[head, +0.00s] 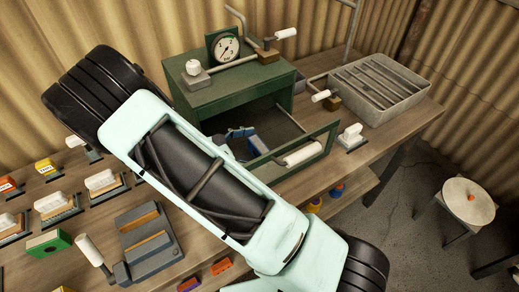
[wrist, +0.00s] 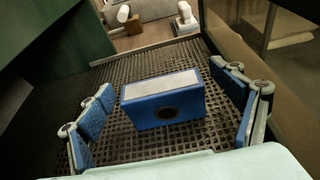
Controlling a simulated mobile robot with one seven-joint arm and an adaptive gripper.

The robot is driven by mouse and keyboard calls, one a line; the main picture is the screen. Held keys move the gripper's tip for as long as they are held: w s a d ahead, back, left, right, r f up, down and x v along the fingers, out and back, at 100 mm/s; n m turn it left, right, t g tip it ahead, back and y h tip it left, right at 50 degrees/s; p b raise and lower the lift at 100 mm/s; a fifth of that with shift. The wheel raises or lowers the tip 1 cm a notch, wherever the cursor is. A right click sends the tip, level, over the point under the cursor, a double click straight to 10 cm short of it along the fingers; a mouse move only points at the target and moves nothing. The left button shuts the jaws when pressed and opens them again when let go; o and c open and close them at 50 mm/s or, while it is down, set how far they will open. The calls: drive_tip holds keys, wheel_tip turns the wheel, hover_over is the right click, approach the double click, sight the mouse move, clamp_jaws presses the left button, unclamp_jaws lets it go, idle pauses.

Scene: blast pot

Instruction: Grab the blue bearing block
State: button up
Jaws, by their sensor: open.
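The blue bearing block (wrist: 165,108) has a pale grey-white top and a dark round hole in its front face. In the wrist view it sits on a dark perforated floor (wrist: 125,148) inside the green cabinet (head: 185,95). My gripper (wrist: 160,78) is open, with blue-padded fingers spread to the left and right of the block. The block lies between them with a visible gap on each side, and neither pad appears to touch it. In the head view my arm reaches across the bench to the cabinet opening, and my gripper is partly hidden there.
The cabinet's open front panel (head: 325,143) carries a white-handled bar (head: 302,154) close beside my gripper. A gauge (head: 228,47) stands on the cabinet roof. A slatted grey tray (head: 392,100) sits to the right on the wooden bench (head: 425,118). Several white-handled tools lie at left.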

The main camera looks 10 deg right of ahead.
drive_tip(key=shift+c, duration=0.7)
drive_tip(key=c, duration=1.5)
drive_tip(key=shift+c, duration=0.9)
drive_tip(key=shift+r, duration=0.15)
